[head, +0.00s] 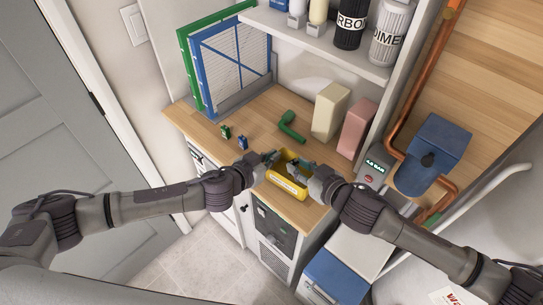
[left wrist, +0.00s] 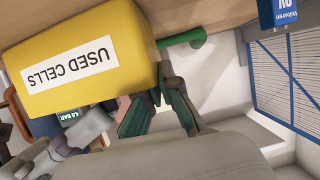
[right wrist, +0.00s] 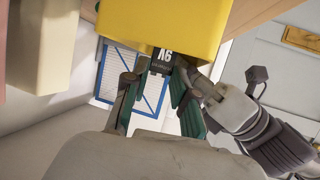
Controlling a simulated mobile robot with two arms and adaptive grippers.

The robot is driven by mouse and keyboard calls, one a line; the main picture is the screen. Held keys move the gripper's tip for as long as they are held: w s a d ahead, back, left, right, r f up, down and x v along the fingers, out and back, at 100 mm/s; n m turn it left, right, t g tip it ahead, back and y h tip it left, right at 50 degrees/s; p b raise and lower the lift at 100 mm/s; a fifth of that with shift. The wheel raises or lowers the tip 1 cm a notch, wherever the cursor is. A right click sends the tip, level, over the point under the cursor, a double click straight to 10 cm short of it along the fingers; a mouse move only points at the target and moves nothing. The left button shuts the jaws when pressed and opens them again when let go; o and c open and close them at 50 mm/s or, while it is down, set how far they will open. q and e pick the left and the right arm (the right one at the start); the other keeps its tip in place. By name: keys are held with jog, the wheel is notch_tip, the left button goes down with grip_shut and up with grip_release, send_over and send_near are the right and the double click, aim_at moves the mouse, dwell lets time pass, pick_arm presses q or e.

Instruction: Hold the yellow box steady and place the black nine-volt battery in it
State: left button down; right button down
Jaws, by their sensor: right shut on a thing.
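The yellow box (head: 286,183) stands near the front edge of the wooden counter. Its "USED CELLS" label faces the left wrist view (left wrist: 120,50). My left gripper (head: 270,157) is at the box's left end. In the left wrist view its fingers (left wrist: 160,102) are apart beside the box corner, with no clear grip on the wall. My right gripper (head: 299,169) is at the box's right side. In the right wrist view its fingers (right wrist: 157,82) are shut on the black nine-volt battery (right wrist: 164,58), right beside the yellow box (right wrist: 170,20). The box's inside is mostly hidden.
A green battery (head: 225,131) and a blue battery (head: 242,142) stand on the counter (head: 265,118) at left. A green pipe elbow (head: 290,127) lies behind the box. Cream (head: 330,110) and pink (head: 357,128) blocks stand at right. Framed filters (head: 232,62) lean at the back.

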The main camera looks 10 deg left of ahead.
jog(key=c, duration=0.8)
grip_release()
jog(key=shift+c, duration=0.2)
jog(key=v, duration=1.2)
pick_arm(q)
jog(key=c, duration=1.2)
grip_release()
jog(key=shift+c, duration=0.2)
